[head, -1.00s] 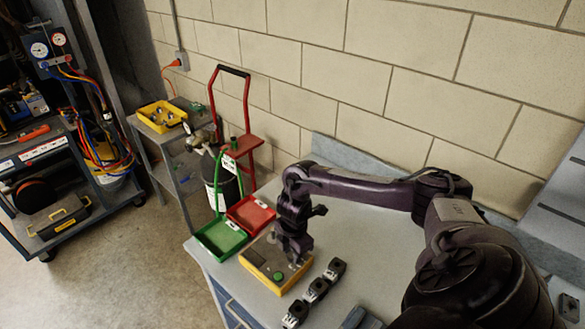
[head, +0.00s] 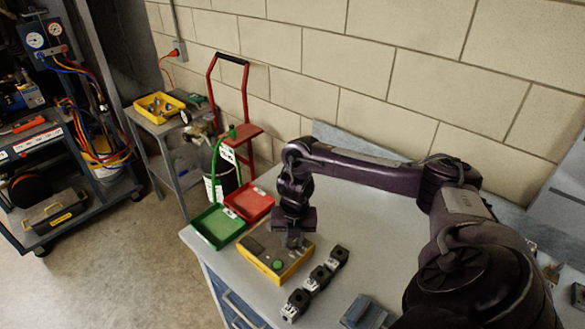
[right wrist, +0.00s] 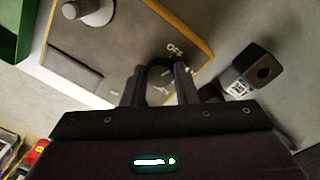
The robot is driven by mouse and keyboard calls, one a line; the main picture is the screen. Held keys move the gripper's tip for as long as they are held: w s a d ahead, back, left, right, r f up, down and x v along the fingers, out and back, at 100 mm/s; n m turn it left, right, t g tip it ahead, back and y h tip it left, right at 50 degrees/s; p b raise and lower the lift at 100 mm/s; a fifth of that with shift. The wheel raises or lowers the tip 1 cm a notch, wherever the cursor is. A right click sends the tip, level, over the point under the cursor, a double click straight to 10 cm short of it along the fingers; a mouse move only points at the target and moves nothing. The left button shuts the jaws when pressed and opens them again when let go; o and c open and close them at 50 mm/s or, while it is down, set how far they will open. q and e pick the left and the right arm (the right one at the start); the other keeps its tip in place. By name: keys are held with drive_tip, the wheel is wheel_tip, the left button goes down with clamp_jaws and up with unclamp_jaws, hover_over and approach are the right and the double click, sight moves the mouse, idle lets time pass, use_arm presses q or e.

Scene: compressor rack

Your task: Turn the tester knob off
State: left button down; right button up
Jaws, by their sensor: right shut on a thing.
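The tester is a yellow box with a grey-brown top (head: 262,247) and a green button (head: 277,264), on the bench near its left end. My right gripper (head: 294,243) points down at the tester's top in the head view. In the right wrist view, its two fingers (right wrist: 160,82) are closed around the dark tester knob (right wrist: 158,68). An "OFF" label (right wrist: 175,50) and small tick marks show on the panel beside the knob. The fingers hide part of the knob, so I cannot tell its exact pointing. My left gripper is not in view.
A green tray (head: 218,227) and a red tray (head: 249,203) sit just behind and left of the tester. A red hand truck (head: 246,130) stands beyond the bench.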

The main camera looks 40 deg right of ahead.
sight(293, 242)
drive_tip(key=shift+n+b, duration=0.35)
drive_tip(key=shift+n, duration=0.95)
drive_tip(key=o, duration=1)
drive_tip(key=shift+r, duration=0.1)
wheel_tip(293, 242, up, 8)
drive_tip(key=p, duration=0.3)
drive_tip(key=shift+d+p, duration=0.1)
drive_tip(key=shift+p, duration=0.3)
drive_tip(key=shift+f, duration=0.2)
drive_tip(key=shift+s+f, duration=0.1)
